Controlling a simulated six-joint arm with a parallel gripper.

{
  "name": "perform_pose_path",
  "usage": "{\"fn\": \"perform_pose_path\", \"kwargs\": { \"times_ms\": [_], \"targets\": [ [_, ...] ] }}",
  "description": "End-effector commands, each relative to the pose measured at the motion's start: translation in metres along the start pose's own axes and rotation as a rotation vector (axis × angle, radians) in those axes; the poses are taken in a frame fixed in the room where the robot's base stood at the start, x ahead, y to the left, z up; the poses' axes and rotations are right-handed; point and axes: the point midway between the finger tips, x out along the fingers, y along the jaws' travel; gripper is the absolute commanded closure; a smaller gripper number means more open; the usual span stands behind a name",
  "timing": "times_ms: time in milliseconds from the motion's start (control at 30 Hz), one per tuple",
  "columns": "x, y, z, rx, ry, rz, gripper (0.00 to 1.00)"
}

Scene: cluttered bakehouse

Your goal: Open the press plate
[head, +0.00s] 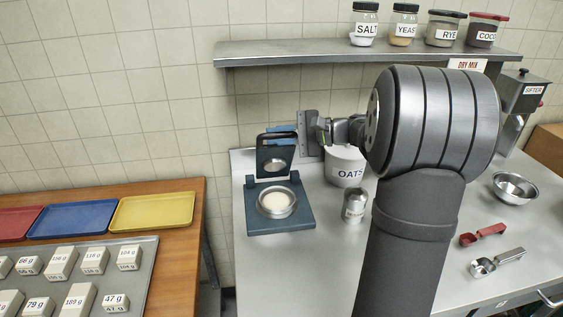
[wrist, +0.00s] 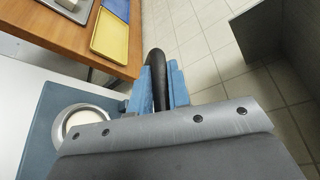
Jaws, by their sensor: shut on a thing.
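The press (head: 300,220) is a dark blue-grey unit on the steel counter. Its press plate (head: 287,155) stands raised, close to upright, at the back of the base. A round metal ring with pale contents (head: 276,202) sits on the base, uncovered; it also shows in the wrist view (wrist: 84,119). A black handle (wrist: 155,58) is at the plate's top edge. My gripper (head: 284,132) is at that top edge, its blue fingers (wrist: 160,88) shut on the handle, one on each side. The hinge is partly hidden in the wrist view.
A white OATS tub (head: 345,166) and a small metal shaker (head: 354,206) stand right of the press. A wall shelf (head: 300,56) with labelled jars hangs above. A wooden table with coloured trays is at left.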

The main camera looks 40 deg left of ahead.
Motion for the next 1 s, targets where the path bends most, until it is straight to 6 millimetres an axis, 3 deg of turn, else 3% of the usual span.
{"fn": "perform_pose_path", "kwargs": {
  "times_ms": [100, 400, 700, 1000],
  "targets": [
    [0.007, -0.023, -0.016, 0.064, -0.001, 0.032, 1.0],
    [0.023, -0.063, -0.056, 0.247, -0.001, 0.107, 1.0],
    [0.035, -0.083, -0.085, 0.246, -0.001, 0.106, 1.0],
    [0.04, -0.089, -0.096, 0.246, -0.002, 0.106, 1.0]
  ]
}}
